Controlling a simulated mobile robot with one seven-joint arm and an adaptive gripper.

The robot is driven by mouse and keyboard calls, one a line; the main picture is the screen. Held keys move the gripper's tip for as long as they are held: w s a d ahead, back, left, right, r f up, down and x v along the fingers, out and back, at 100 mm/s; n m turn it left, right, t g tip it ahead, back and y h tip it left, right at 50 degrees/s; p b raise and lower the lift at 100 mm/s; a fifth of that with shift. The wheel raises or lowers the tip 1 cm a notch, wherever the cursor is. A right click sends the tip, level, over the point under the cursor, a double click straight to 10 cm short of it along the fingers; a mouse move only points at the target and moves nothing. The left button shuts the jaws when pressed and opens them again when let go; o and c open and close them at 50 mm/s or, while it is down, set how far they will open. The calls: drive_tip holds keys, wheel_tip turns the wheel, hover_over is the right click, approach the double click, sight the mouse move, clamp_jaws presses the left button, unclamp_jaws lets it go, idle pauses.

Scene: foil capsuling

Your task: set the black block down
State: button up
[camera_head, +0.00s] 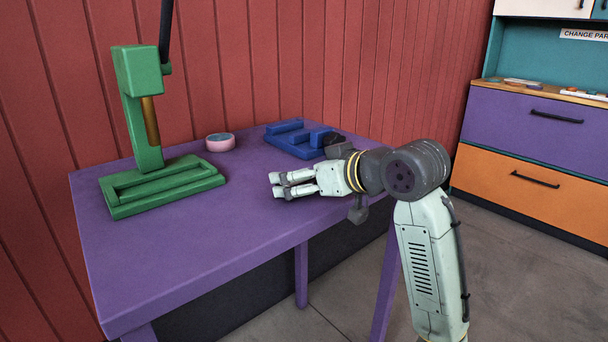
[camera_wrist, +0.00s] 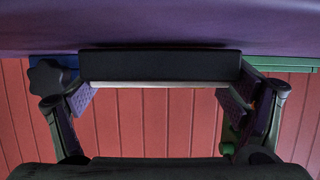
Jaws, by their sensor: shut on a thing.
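The black block (camera_wrist: 160,64) is a long dark bar with a pale lower edge, and it spans the gap between my fingers in the wrist view. My gripper (camera_head: 279,186) is shut on it, low over the front-right part of the purple table (camera_head: 190,255). In the wrist view one finger of my gripper (camera_wrist: 160,95) is at each end of the block. A dark shadow lies along the block on the table side. I cannot tell whether the block touches the table. In the head view I cannot make out the block.
A green lever press (camera_head: 145,120) stands at the table's left. The table's front left is clear.

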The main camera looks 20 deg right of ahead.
drive_tip(key=shift+f, duration=0.2)
drive_tip(key=o, duration=1)
drive_tip(key=shift+c, duration=0.2)
drive_tip(key=shift+r, duration=0.1)
drive_tip(key=shift+r, duration=0.2)
drive_tip(key=v, duration=1.2)
drive_tip(key=shift+f, duration=0.15)
